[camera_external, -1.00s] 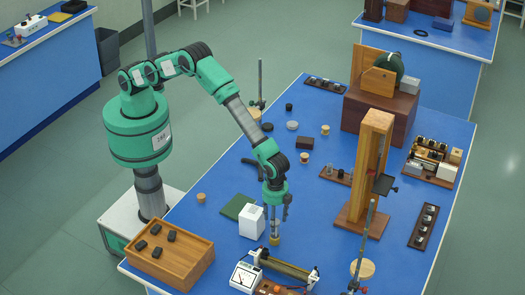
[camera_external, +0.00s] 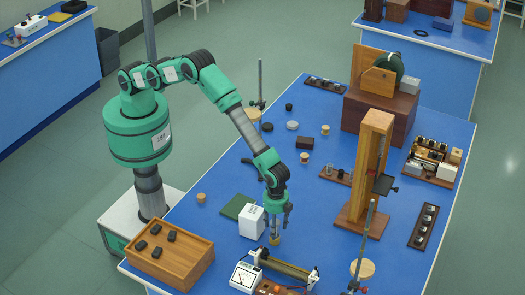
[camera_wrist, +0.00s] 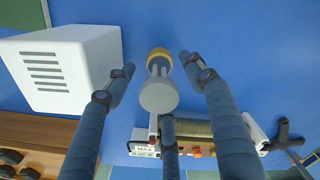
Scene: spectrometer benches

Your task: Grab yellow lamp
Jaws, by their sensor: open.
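The yellow lamp (camera_wrist: 159,57) stands on the blue bench; in the wrist view I see its yellow band and a round grey top facing the camera. In the external view its yellow lower end (camera_external: 274,240) shows just below my gripper (camera_external: 279,216), beside a white box. In the wrist view my gripper (camera_wrist: 157,66) is open, with one finger on each side of the lamp and a third at the bottom. A gap of blue bench shows between the lamp and the side fingers. I see no contact.
The white box (camera_wrist: 70,65) with dark slots stands close left of the fingers. An apparatus with a coil (camera_external: 286,265) and a meter (camera_external: 244,277) lie in front. A wooden tray (camera_external: 190,262) with black blocks is at left. A tall wooden stand (camera_external: 371,165) rises at right.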

